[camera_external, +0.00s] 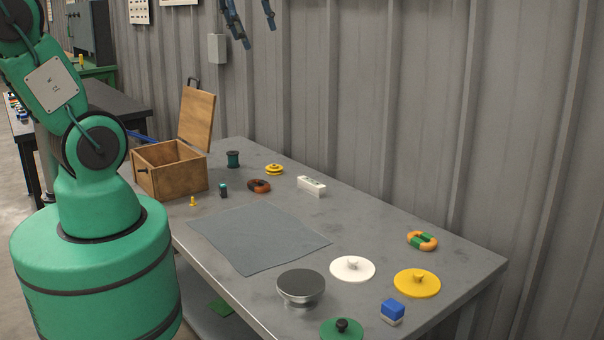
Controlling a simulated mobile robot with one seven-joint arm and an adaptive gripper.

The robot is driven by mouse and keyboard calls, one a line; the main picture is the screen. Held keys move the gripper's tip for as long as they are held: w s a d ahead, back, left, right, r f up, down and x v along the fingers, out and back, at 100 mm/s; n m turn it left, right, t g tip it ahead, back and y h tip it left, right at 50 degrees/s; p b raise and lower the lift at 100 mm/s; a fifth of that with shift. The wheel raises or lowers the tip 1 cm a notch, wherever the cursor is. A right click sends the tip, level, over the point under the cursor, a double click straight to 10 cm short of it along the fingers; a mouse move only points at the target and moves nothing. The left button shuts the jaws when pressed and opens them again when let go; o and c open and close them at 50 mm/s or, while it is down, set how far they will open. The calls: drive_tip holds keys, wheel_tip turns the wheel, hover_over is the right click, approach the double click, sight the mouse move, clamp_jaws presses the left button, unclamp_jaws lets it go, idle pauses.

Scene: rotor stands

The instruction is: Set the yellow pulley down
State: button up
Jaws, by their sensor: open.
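The yellow pulley (274,170), a small grooved yellow wheel, appears to rest flat on the grey table (365,219) near its back edge, between a dark green spool and a white block. My gripper (258,34) is at the top of the view, well above the table. Its two dark fingers are spread apart with nothing between them. The rest of the gripper is cut off by the top edge.
An open wooden box (170,170) stands at the left, its lid raised. Near the pulley are the spool (233,160), a reddish-brown ring (259,186) and the white block (312,186). A grey mat (258,238) lies bare. A yellow disc (417,285) with a knob lies front right.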

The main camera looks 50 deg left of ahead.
drive_tip(key=s+d+f+m, duration=0.1)
drive_tip(key=s+d+f, duration=0.1)
drive_tip(key=s, duration=0.3)
drive_tip(key=s+d+f+m, duration=0.1)
drive_tip(key=s+d+f, duration=0.1)
drive_tip(key=s, duration=0.4)
drive_tip(key=shift+s+m+t, duration=0.2)
drive_tip(key=shift+m+t, duration=0.1)
drive_tip(key=shift+t, duration=0.1)
drive_tip(key=shift+f, duration=0.25)
